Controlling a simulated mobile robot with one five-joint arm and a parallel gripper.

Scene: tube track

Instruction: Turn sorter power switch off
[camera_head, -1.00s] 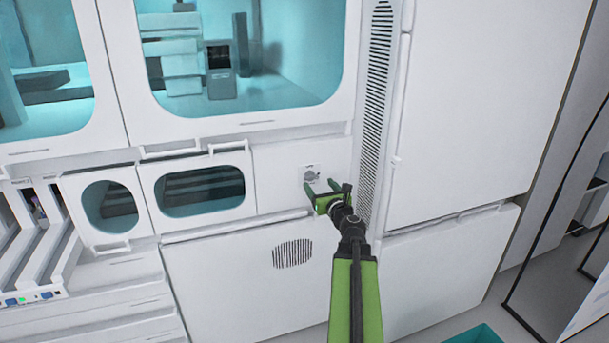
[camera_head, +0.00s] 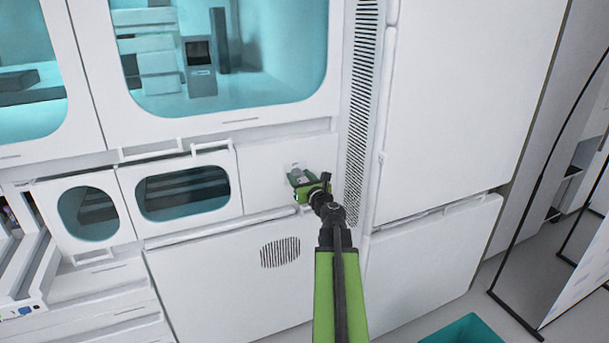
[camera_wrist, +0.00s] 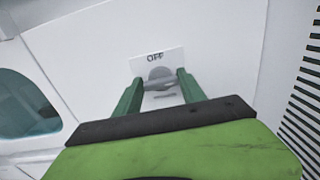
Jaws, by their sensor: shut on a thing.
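The sorter power switch is a round grey knob (camera_wrist: 160,78) on a small white plate on the machine's white front panel. The plate's upper part reads OFF in the wrist view. The knob's raised grip lies roughly crosswise there. My gripper (camera_wrist: 160,88) has its green fingers on either side of the knob and is shut on it. In the head view, my gripper (camera_head: 301,178) reaches the panel and covers most of the switch plate (camera_head: 296,168). The lower part of the plate is hard to read.
A vertical vent strip (camera_head: 361,110) stands just right of the switch. Small windowed doors (camera_head: 184,193) are to its left, and a large teal-lit window (camera_head: 250,60) is above. A teal bin (camera_head: 465,331) sits on the floor at lower right.

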